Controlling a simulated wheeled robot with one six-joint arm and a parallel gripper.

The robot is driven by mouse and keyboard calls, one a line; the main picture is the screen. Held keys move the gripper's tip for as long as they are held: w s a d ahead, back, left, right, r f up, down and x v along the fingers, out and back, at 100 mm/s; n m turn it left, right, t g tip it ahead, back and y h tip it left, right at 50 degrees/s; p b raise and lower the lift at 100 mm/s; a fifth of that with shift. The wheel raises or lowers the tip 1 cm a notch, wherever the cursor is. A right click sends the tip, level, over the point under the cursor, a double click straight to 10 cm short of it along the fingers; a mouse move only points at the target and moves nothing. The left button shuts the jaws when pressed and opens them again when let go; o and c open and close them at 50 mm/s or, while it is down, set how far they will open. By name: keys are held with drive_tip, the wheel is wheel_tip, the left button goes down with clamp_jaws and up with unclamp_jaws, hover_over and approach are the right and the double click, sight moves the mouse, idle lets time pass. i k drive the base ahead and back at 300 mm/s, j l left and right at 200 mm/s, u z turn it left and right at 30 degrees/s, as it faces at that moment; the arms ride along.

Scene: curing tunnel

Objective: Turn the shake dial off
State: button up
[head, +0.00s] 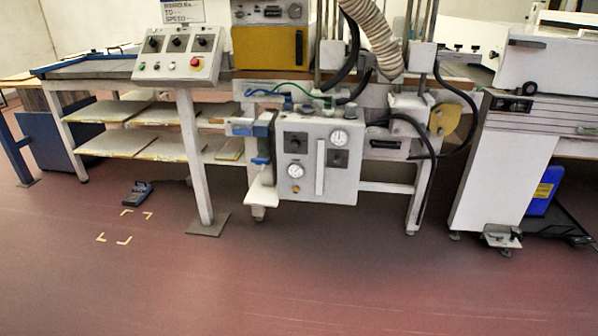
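A light grey control box (168,68) stands on a post at the left. It carries a row of black knobs: a left knob (153,44), a middle knob (177,43) and a right knob (203,43). Their labels are too small to read, so I cannot tell which is the shake dial or how it is set. A red button (196,62) sits below them. A second grey panel (318,185) at the centre has two round gauges, a black upper-left knob (295,142) and a black right knob (338,158). My gripper is not in view.
A sign (183,10) stands above the control box. The red floor (300,285) in front is clear.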

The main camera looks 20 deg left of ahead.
sight(295, 144)
drive_tip(key=i+j, duration=1.35)
drive_tip(key=i, duration=0.15)
